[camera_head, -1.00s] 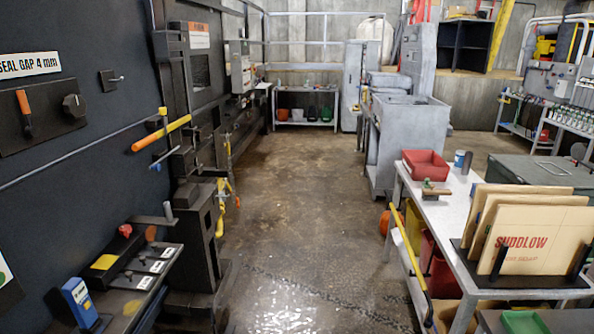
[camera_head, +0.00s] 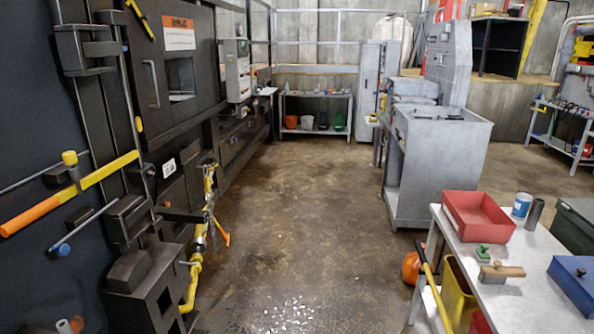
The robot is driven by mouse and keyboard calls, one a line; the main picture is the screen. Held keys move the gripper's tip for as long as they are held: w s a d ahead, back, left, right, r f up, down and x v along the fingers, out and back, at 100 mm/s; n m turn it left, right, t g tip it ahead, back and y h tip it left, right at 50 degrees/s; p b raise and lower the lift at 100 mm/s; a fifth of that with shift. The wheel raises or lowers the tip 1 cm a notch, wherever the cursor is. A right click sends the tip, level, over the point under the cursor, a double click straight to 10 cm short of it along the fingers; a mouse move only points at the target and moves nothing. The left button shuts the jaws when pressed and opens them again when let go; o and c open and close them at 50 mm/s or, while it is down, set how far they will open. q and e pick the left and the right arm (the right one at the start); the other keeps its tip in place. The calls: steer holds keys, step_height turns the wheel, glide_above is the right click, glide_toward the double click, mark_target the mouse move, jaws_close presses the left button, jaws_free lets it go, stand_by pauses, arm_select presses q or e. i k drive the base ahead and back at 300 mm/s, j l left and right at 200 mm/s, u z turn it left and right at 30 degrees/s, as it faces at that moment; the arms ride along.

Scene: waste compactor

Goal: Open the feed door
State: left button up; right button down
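A dark door panel (camera_head: 143,60) with a small window (camera_head: 181,78) stands in the machine wall at the upper left; it looks like the feed door and appears closed. A grey vertical handle (camera_head: 151,84) is on its left side, and a white and orange warning sign (camera_head: 179,34) is above the window. An orange and yellow bar (camera_head: 72,193) sticks out from the machine left of and below the door. Neither of my grippers is in view.
Yellow pipework (camera_head: 193,285) and a dark pedestal (camera_head: 145,285) stand at the machine's foot. On the right are a white table (camera_head: 475,270) with a red tray (camera_head: 478,215) and a grey cabinet (camera_head: 440,165). The concrete floor (camera_head: 310,220) between is clear, with a wet-looking patch near the front.

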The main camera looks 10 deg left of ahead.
mark_target(178, 36)
steer(key=i+l, duration=0.1)
steer(key=i, duration=1.8)
steer(key=j+u, duration=0.05)
steer(key=j, duration=0.05)
